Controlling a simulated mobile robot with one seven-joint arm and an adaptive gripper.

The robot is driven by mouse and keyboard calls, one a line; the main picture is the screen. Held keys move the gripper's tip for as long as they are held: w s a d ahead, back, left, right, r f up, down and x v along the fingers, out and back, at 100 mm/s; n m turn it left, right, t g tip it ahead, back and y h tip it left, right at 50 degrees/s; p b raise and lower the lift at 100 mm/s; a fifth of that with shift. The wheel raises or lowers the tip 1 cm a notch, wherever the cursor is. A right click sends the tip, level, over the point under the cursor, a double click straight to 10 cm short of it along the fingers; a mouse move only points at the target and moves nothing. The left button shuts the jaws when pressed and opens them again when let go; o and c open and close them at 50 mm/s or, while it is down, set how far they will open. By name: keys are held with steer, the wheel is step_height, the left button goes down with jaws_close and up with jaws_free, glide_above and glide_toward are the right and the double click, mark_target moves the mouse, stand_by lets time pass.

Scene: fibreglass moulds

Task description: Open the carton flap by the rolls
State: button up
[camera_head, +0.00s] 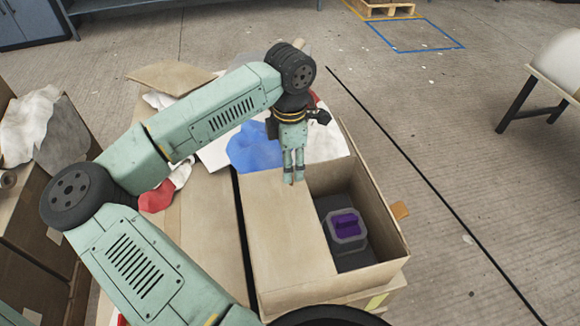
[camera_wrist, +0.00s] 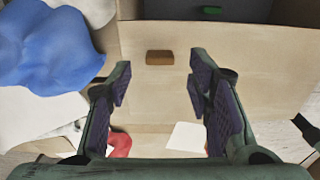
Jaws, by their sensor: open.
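The cardboard carton (camera_head: 372,190) stands right of centre in the head view. A flat flap (camera_head: 275,245) covers its left half, and its right half is open. In the wrist view the flap (camera_wrist: 250,60) carries a small brown block (camera_wrist: 160,57), which looks like a grip tab; my gripper hides it in the head view. My gripper (camera_head: 293,180) points down over the flap's far part. In the wrist view my gripper (camera_wrist: 160,82) is open, with the block showing between and beyond its fingertips. Whether they touch the flap I cannot tell.
A purple piece (camera_head: 346,225) on a grey block lies inside the carton. Blue cloth (camera_head: 255,147) and white sheets lie beyond the flap. A red-and-white glove (camera_head: 160,195) lies left, under my arm. An orange-brown tab (camera_head: 400,210) sticks out right.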

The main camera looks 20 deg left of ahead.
steer(key=shift+f, duration=1.6)
jaws_close()
